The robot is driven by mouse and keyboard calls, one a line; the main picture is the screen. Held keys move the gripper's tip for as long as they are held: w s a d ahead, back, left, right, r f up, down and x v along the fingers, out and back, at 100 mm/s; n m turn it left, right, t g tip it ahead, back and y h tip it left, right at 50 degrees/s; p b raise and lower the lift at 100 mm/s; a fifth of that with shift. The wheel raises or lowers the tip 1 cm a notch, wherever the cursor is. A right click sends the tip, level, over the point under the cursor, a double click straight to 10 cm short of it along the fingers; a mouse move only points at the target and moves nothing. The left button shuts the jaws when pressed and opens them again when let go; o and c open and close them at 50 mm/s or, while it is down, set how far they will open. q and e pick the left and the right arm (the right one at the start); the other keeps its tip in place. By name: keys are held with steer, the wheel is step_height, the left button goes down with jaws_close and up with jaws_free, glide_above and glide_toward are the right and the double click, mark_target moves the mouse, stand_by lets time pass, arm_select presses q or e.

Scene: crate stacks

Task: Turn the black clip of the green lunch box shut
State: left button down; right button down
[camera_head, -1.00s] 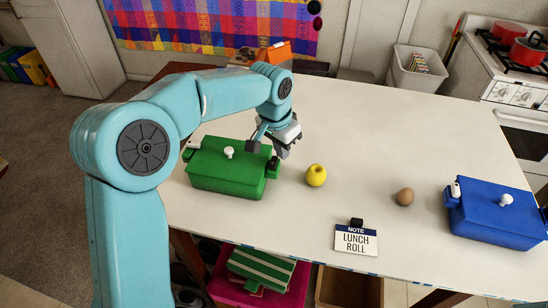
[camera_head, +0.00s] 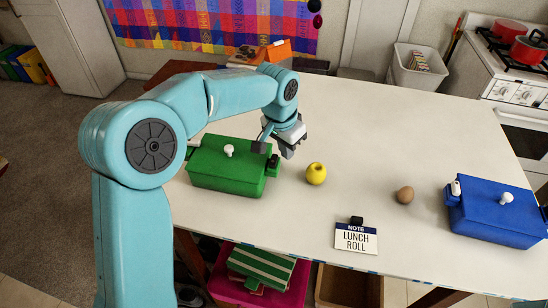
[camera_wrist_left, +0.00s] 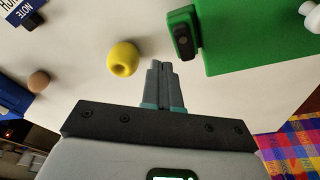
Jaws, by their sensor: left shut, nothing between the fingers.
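The green lunch box (camera_head: 228,170) with a white knob stands on the left part of the table. A black clip (camera_head: 273,165) sits on its right end; it also shows in the left wrist view (camera_wrist_left: 184,42) on the side of the green box (camera_wrist_left: 235,45). Another dark clip (camera_head: 193,149) is at the box's left end. My left gripper (camera_head: 288,153) is beside the right end, close to that clip. In the left wrist view its fingers (camera_wrist_left: 162,68) are together and empty, apart from the clip. My right gripper is not in view.
A brown egg-like object (camera_head: 405,195), a note sign (camera_head: 356,239) reading "LUNCH ROLL" and a blue lunch box (camera_head: 495,215) are farther right. The table's (camera_head: 400,130) back middle is clear.

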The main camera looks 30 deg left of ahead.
arm_select(q)
steer(key=shift+f, duration=0.25)
